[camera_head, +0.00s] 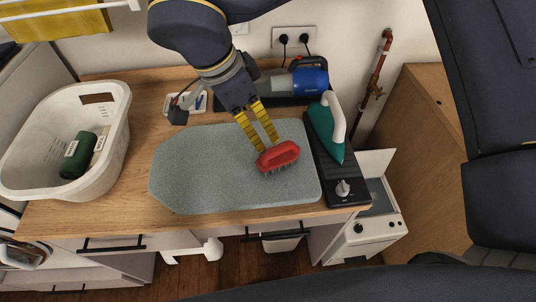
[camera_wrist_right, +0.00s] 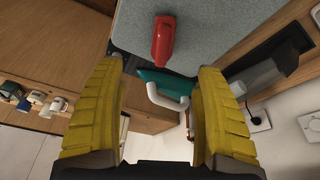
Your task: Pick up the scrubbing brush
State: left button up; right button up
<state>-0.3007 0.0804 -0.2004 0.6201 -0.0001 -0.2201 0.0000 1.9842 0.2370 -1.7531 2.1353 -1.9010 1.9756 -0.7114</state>
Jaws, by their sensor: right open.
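The scrubbing brush (camera_head: 278,156) has a red handle and dark bristles. It rests on the grey ironing mat (camera_head: 190,170), right of the mat's middle. In the right wrist view the brush (camera_wrist_right: 163,42) shows beyond the fingertips, near the upper middle. My right gripper (camera_head: 262,142) is open, its yellow fingers pointing down at the brush from behind. In the right wrist view the space between the fingers is empty. Whether a fingertip touches the brush is hard to tell. My left gripper is not in view.
A teal iron (camera_head: 325,130) stands on a black stand (camera_head: 345,190) close to the right of the brush. A blue handheld appliance (camera_head: 308,80) lies behind. A white basket (camera_head: 112,150) with a green bottle (camera_head: 79,155) stands at left. The mat's left side is clear.

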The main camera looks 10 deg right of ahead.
jog(key=d, duration=0.1)
send_over(283, 155)
jog(key=a, duration=0.2)
jog(key=shift+h, duration=0.3)
notch_tip(283, 155, down, 10)
jog(key=shift+d+f, duration=0.15)
jog(key=shift+t, duration=0.3)
jog(key=shift+x, duration=2.8)
jog(key=shift+s, duration=0.15)
jog(key=c, duration=1.3)
